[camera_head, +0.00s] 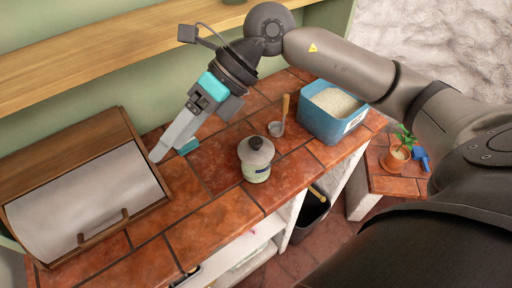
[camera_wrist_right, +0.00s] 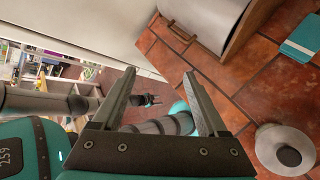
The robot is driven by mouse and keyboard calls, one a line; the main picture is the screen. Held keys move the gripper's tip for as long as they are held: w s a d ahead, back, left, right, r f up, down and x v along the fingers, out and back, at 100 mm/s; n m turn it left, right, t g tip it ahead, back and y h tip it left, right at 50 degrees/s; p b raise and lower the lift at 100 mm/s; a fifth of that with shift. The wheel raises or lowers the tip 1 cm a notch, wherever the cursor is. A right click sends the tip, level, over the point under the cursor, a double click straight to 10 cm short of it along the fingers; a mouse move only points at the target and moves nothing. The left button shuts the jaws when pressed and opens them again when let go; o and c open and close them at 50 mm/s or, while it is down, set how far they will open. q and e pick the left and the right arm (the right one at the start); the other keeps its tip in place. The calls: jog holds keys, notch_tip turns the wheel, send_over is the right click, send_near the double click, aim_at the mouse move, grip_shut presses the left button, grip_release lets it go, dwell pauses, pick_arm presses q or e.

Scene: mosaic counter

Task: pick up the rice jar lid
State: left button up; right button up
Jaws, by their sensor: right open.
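The rice jar (camera_head: 256,168) stands upright on the tiled counter, pale with a label band. Its grey lid (camera_head: 252,153) with a dark knob sits on top. In the right wrist view the lid (camera_wrist_right: 270,150) shows from above at the lower right, outside the fingers. My right gripper (camera_head: 172,150) is to the left of the jar in the head view, apart from it. Its fingers (camera_wrist_right: 165,92) are open and nothing is between them. A small dark claw (camera_wrist_right: 150,101) beyond the fingers looks like my left gripper; its opening is unclear.
A wooden bread box (camera_head: 85,190) stands left of my right gripper. A blue rice bin (camera_head: 325,125), a scoop (camera_head: 277,128) and a potted plant (camera_head: 396,158) are to the right. Tiles in front of the jar are clear.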

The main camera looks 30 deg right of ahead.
jog(key=w+d+f+h, duration=0.2)
jog(key=d+h, duration=0.3)
jog(key=d, duration=0.5)
jog(key=m+h, duration=0.2)
jog(key=h, duration=0.2)
send_near(256, 140)
jog(key=shift+t, duration=0.3)
jog(key=f, duration=0.2)
jog(key=s+f, duration=0.1)
jog(key=f, duration=0.1)
jog(key=shift+a+f, duration=0.2)
jog(key=shift+a, duration=0.05)
jog(key=shift+w+a+f+p, duration=0.15)
jog(key=shift+w+f, duration=0.1)
jog(key=shift+f, duration=0.7)
jog(key=shift+w+d+f+p, duration=0.1)
jog(key=shift+w+f+p, duration=0.1)
jog(key=shift+f, duration=0.75)
jog(key=shift+w+a+f+p, duration=0.15)
jog(key=shift+w+f, duration=0.1)
jog(key=shift+f, duration=0.7)
grip_shut()
